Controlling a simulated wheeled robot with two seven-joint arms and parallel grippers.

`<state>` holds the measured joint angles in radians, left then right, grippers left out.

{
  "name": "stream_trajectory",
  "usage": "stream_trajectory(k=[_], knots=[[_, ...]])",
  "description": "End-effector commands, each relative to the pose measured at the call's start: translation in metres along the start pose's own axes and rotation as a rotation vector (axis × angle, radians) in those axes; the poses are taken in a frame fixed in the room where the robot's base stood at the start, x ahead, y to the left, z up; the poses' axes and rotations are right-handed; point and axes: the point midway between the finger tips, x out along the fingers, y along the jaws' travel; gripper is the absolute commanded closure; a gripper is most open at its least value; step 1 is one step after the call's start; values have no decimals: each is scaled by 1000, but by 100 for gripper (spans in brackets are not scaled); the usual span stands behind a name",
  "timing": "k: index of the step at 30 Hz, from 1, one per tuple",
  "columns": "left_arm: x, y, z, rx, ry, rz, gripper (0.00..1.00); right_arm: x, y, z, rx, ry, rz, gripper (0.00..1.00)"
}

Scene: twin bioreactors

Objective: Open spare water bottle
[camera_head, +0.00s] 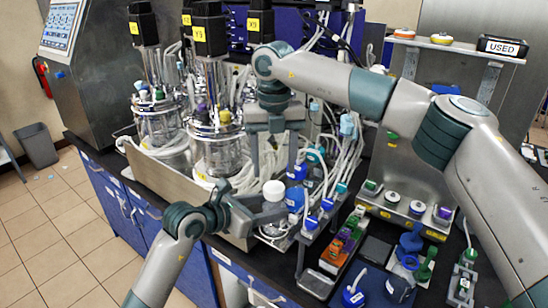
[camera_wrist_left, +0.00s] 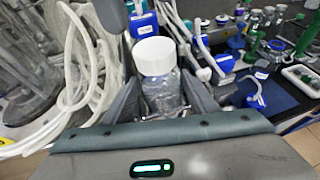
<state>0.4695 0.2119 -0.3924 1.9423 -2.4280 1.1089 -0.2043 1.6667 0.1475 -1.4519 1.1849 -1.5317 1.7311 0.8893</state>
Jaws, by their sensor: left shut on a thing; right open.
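A clear bottle with a white screw cap (camera_head: 274,190) stands upright between the fingers of my left gripper (camera_head: 264,212). In the left wrist view its white cap (camera_wrist_left: 155,56) sits on the clear body (camera_wrist_left: 163,93), and the fingers close on both sides of the body. My left gripper is shut on this bottle near the front edge of the bench. My right gripper (camera_head: 276,158) points down above the bottle, open and empty, its fingers apart from the cap. The bottle's lower part is hidden by my left gripper.
Two glass bioreactors (camera_head: 216,150) with tubing stand behind and left. A blue-capped bottle (camera_head: 295,198) is close on the right. Several bottles and connectors crowd the black bench to the right. A shelf (camera_head: 456,48) is at upper right.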

Motion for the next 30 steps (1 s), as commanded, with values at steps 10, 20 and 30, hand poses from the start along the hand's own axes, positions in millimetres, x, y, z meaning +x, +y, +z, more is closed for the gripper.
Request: stream_trajectory(k=[10,20,30], knots=[[0,0,0,-1,0,0,100,45,0,0,0,2,0,44],[0,0,0,-1,0,0,100,63,0,0,0,1,1,44],[0,0,0,-1,0,0,100,63,0,0,1,0,0,72]])
